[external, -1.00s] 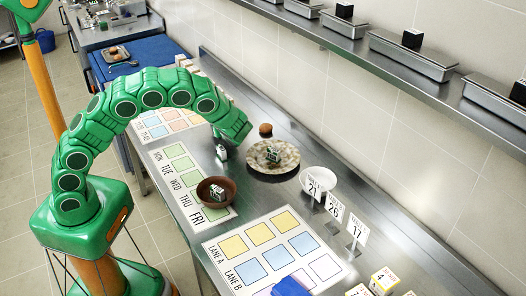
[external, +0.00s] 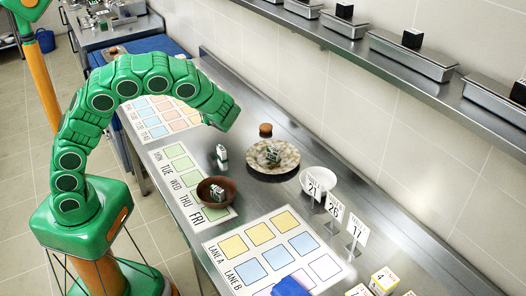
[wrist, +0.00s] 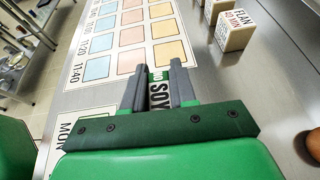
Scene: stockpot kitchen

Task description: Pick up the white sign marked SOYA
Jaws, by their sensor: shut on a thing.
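In the wrist view, the white sign marked SOYA (wrist: 157,95) is between the two grey fingers of my gripper (wrist: 160,78). Its black letters read SOY, with the rest hidden by the gripper body, and a green part shows at its edge. The fingers are shut on it. In the external view, my gripper (external: 213,124) is over the counter near the far grid sheet, and its fingertips and the sign are mostly hidden by the green hand. I cannot tell how high the sign is.
A small white-and-green item (external: 222,154) stands on the counter (external: 255,195). A brown bowl (external: 203,188), a speckled plate (external: 288,164) and a white bowl (external: 326,178) are nearer. White FLAN blocks (wrist: 235,30) stand ahead in the wrist view. Numbered signs (external: 335,207) stand right.

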